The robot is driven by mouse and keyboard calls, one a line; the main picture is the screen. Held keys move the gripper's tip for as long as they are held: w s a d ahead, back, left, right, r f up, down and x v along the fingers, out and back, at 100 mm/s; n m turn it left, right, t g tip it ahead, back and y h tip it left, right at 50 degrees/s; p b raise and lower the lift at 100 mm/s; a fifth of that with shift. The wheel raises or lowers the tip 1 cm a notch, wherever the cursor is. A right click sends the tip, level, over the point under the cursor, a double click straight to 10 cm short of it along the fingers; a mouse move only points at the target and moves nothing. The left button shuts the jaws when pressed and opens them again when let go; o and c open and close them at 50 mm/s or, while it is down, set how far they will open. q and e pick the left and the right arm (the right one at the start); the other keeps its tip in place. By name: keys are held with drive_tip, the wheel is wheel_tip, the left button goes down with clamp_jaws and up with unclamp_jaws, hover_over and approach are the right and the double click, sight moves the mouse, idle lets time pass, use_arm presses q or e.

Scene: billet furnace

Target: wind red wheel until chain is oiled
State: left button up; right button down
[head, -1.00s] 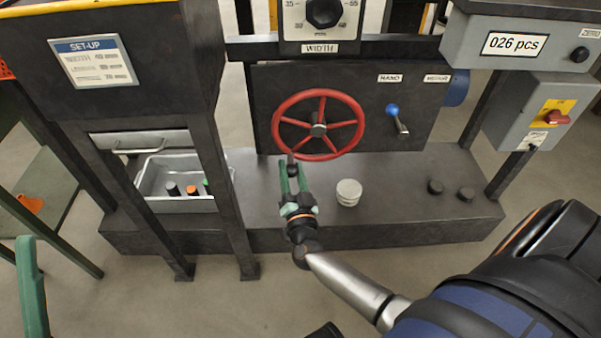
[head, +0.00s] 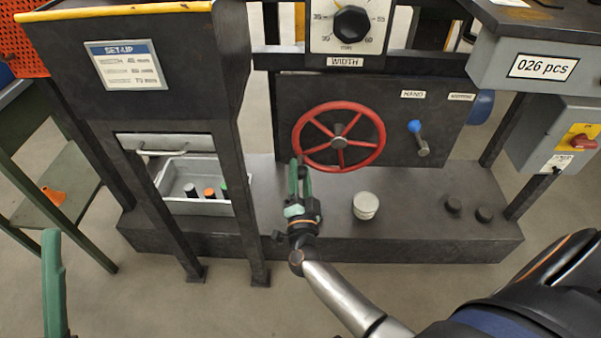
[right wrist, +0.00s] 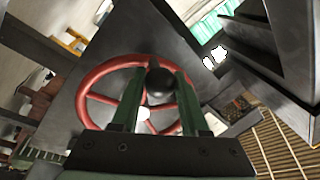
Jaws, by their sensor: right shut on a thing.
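The red wheel (head: 378,151) is upright on a dark panel in the head view. It also shows in the right wrist view (right wrist: 88,76). My right gripper (head: 300,168) is at the wheel's lower left rim. Its green fingers are shut on the wheel's black handle knob (right wrist: 160,84), which sits between the fingertips in the right wrist view. A green finger of my left gripper (head: 54,285) shows at the lower left of the head view, away from the wheel. Its jaw state cannot be made out. I cannot make out a chain.
A lever with a blue ball (head: 414,126) sits right of the wheel. A pale round stack (head: 365,205) stands on the dark base below. A grey tray (head: 190,207) with several small capped items is at left. A counter box (head: 540,66) reads 026 pcs.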

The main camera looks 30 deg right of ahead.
drive_tip(key=shift+w+a+r, duration=0.1)
drive_tip(key=shift+r, duration=0.1)
drive_tip(key=shift+c, duration=2.2)
unclamp_jaws()
drive_tip(key=shift+f, duration=0.1)
drive_tip(key=shift+s+f, duration=0.1)
drive_tip(key=shift+s, duration=0.1)
